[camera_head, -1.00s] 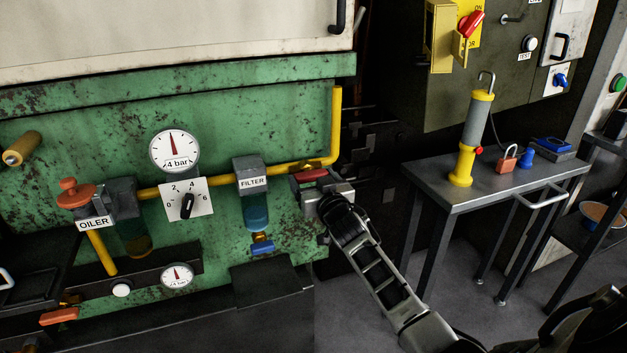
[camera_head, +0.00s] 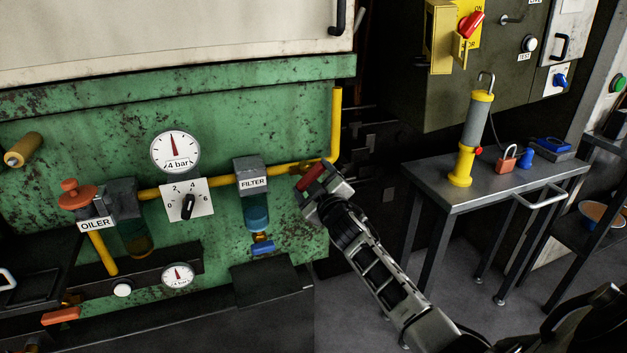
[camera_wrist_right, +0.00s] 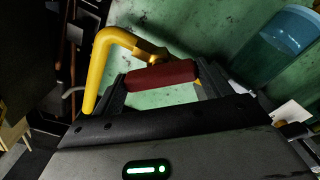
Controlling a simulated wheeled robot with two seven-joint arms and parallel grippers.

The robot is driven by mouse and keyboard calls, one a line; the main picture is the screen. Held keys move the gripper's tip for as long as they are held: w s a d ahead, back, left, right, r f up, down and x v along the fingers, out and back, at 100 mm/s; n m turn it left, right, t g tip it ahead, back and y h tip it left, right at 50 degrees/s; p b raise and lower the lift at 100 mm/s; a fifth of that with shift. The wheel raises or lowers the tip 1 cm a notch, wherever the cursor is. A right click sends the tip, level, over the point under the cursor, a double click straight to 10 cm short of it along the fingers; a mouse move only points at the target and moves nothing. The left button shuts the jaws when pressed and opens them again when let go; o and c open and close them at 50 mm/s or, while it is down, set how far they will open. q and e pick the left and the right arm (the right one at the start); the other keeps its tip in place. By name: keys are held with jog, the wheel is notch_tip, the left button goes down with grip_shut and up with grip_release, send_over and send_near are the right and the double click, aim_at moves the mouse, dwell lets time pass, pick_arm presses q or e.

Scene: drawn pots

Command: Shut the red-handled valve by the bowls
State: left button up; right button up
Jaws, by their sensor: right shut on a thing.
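The red valve handle (camera_head: 311,177) is on the yellow pipe (camera_head: 336,125), to the right of the filter bowl (camera_head: 257,217). It sits tilted, its upper end to the right, in the head view. My right gripper (camera_head: 318,184) is shut on the handle. In the right wrist view the red handle (camera_wrist_right: 162,75) lies between the two fingers (camera_wrist_right: 160,88), with the yellow pipe bend (camera_wrist_right: 105,60) behind it. The oiler bowl (camera_head: 135,240) hangs at the left. My left gripper is not in view.
A large gauge (camera_head: 176,152) and a dial plate (camera_head: 187,200) are on the green panel (camera_head: 100,120). A blue handle (camera_head: 262,248) is under the filter bowl. A metal table (camera_head: 480,180) at the right holds a yellow-grey cylinder (camera_head: 473,135) and a padlock (camera_head: 506,160).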

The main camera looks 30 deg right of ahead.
jog(key=n, duration=0.9)
jog(key=shift+n, duration=0.3)
jog(key=shift+f, duration=0.1)
dwell(0.4)
jog(key=o, duration=1)
jog(key=shift+s, duration=0.1)
jog(key=v, duration=1.5)
jog(key=shift+s, duration=0.45)
